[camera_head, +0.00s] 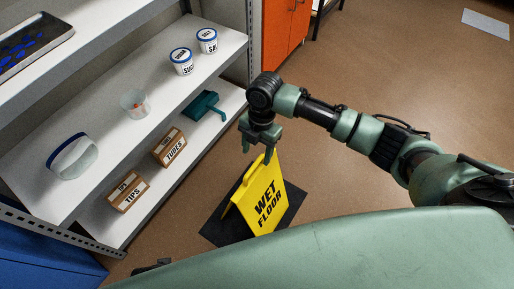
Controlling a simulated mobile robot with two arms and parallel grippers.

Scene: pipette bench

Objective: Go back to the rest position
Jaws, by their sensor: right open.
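My right gripper (259,148) hangs at the end of the arm that comes in from the right. Its jaws point down and are open, with nothing seen between them. In the picture it is just above the top of a yellow wet floor sign (262,200). I cannot tell whether the fingers touch the sign. The sign stands upright on a dark mat (222,232) on the floor. My left gripper is not in view.
A shelf unit (205,60) on the left holds two labelled tubs (182,66), a clear cup (135,104), a clear container (72,158), a teal dustpan-like item (204,105) and two boxes (169,147). An orange cabinet (283,28) stands behind.

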